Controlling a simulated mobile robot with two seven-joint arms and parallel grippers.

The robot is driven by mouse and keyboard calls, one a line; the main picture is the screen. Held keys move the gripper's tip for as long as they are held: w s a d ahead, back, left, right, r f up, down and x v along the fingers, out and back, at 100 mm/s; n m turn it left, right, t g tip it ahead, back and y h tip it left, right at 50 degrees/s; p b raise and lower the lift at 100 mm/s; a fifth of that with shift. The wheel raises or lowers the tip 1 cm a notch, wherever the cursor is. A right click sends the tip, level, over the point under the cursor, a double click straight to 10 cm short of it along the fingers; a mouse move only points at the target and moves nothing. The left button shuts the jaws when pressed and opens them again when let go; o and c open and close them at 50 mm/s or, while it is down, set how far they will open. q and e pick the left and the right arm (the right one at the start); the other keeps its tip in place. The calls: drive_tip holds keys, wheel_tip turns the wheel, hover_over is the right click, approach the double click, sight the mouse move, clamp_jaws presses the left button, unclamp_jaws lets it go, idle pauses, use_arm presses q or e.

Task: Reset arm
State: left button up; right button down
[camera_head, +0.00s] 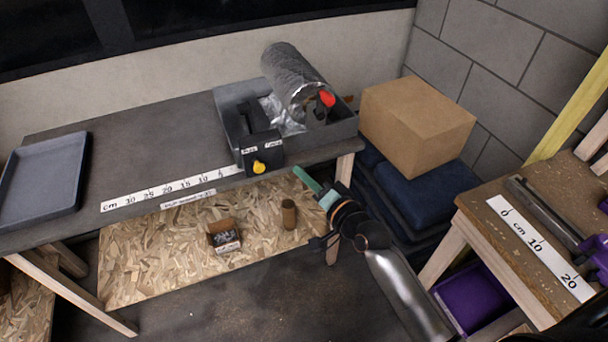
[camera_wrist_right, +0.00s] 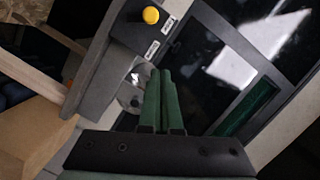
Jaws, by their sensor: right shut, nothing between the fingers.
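My right gripper (camera_head: 314,186) has green fingers and reaches up from the lower right in the head view. It is just in front of the front edge of the grey table (camera_head: 75,150), near its right end. In the right wrist view its two green fingers (camera_wrist_right: 161,85) lie together, shut and empty. My left gripper does not show in the head view.
On the table stand a dark grey tray holding a foil-wrapped cylinder (camera_head: 290,75), a box with a yellow knob (camera_head: 259,167) and a shallow tray (camera_head: 42,180). A cardboard box (camera_head: 415,120) sits at right. A wooden bench (camera_head: 520,220) stands further right.

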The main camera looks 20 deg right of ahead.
drive_tip(key=shift+f, duration=0.1)
drive_tip(key=s+a+f+n+g+h, duration=0.1)
drive_tip(key=s+f+n+g, duration=0.5)
drive_tip(key=s+f+n, duration=0.5)
drive_tip(key=s+f, duration=0.9)
drive_tip(key=s, duration=0.4)
drive_tip(key=shift+n+g+h, duration=0.3)
drive_tip(key=shift+g, duration=0.1)
